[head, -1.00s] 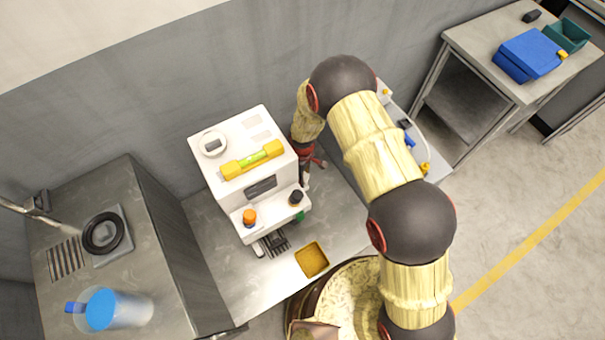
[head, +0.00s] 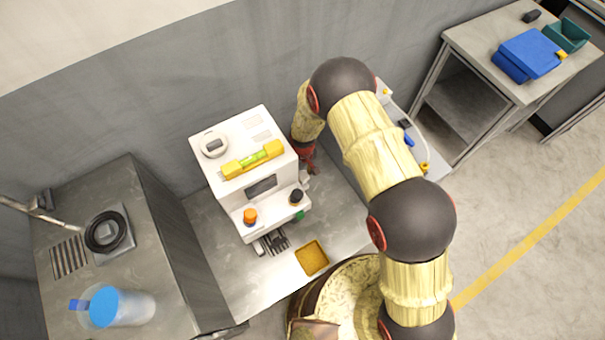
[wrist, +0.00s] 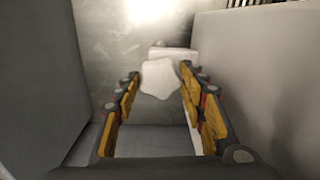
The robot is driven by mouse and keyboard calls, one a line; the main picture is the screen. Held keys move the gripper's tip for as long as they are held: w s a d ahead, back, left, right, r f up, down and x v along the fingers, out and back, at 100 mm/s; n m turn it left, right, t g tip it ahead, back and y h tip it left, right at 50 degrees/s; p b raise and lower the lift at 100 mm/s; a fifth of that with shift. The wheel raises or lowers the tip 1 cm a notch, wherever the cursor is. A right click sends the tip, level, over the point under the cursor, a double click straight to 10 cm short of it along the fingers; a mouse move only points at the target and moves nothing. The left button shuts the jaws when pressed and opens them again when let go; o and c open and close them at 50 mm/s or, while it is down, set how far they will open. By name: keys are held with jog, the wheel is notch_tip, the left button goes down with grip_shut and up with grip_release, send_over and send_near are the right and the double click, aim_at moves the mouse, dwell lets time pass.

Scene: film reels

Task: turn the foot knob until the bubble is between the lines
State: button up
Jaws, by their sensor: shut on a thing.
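The white machine (head: 225,192) stands on the metal bench. A yellow spirit level (head: 235,169) with a green vial (head: 254,158) lies on its top; the bubble is too small to make out. The white lobed foot knob (wrist: 159,77) shows in the wrist view between my fingertips. My gripper (wrist: 158,84) is shut on it, with yellow pads on either side. In the head view my gripper (head: 308,168) is low beside the machine's right side, partly hidden by my arm, and the knob is hidden there.
An orange knob (head: 250,216) and a black knob (head: 296,196) are on the machine's front. A yellow-brown tray (head: 312,258) lies in front. Another white device (head: 432,163) stands close to the right of my wrist. A blue-lidded jug (head: 125,309) is at left.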

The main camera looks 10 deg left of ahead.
aim_at(303, 175)
jog(key=shift+f, duration=0.1)
jog(key=o, duration=1.2)
jog(key=shift+c, duration=0.2)
jog(key=shift+w, duration=0.1)
notch_tip(303, 175, up, 12)
jog(key=shift+w, duration=0.1)
